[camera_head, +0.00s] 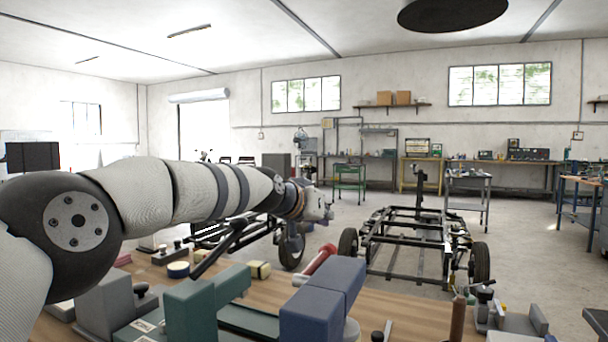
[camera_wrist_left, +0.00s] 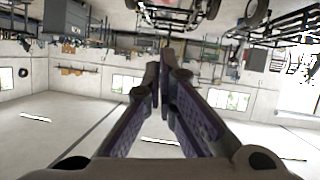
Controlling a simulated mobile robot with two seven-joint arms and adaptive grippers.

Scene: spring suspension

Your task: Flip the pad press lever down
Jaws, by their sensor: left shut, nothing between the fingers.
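My left arm reaches in from the left across the head view. Its gripper (camera_head: 325,208) is above the far edge of the bench, shut and empty, apart from everything on the bench. In the left wrist view the fingertips (camera_wrist_left: 164,58) are together with nothing between them. A black bar (camera_head: 218,250) slants up from the bench beneath the forearm. A red handle (camera_head: 320,260) slants up behind a blue block (camera_head: 318,310). I cannot tell which of these is the pad press lever. My right gripper is not in view.
The wooden bench (camera_head: 400,307) carries green blocks (camera_head: 190,312), a grey block (camera_head: 105,305), a yellow block (camera_head: 259,270) and a small vise-like tool (camera_head: 485,295) at right. A black wheeled chassis (camera_head: 415,240) stands on the floor beyond. The air around the gripper looks free.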

